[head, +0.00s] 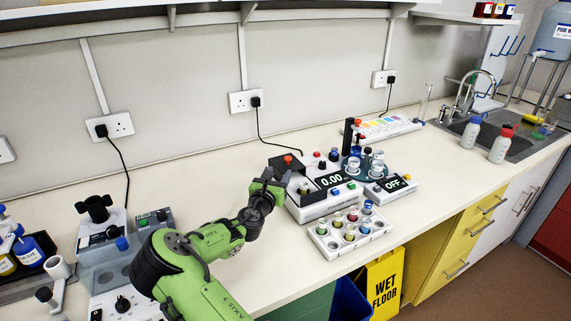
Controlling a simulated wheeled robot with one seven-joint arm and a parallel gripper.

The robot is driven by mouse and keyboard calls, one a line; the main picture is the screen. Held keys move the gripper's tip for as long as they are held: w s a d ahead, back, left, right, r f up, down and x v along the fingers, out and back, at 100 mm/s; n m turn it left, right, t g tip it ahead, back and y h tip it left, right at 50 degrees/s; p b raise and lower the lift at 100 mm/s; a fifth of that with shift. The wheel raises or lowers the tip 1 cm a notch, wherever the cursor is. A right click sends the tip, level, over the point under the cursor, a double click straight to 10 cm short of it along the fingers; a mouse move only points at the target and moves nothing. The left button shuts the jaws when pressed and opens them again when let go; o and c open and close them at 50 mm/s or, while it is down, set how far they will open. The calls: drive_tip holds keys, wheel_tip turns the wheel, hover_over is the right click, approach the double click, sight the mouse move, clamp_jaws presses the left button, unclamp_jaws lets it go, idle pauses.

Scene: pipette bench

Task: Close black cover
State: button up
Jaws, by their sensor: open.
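A white bench instrument (310,209) with a "0.00" display stands on the counter right of the centre. A dark cover-like part (286,166) with a red knob is at its back left. I cannot tell for sure whether this is the black cover, or whether it is raised or shut. My gripper (270,187) is at the left end of the instrument, close to this dark part. Its fingers are small and partly hidden, but they look apart, with nothing seen between them. I cannot tell whether they touch the instrument.
A white rack (318,238) with several coloured-cap vials lies in front of the instrument. An "OFF" display unit (382,196) and a round vial holder (350,174) are at its right. Grey equipment (100,255) stands at left. Bare counter (205,175) lies behind my arm.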

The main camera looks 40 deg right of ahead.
sight(287, 160)
drive_tip(key=x, duration=0.8)
clamp_jaws()
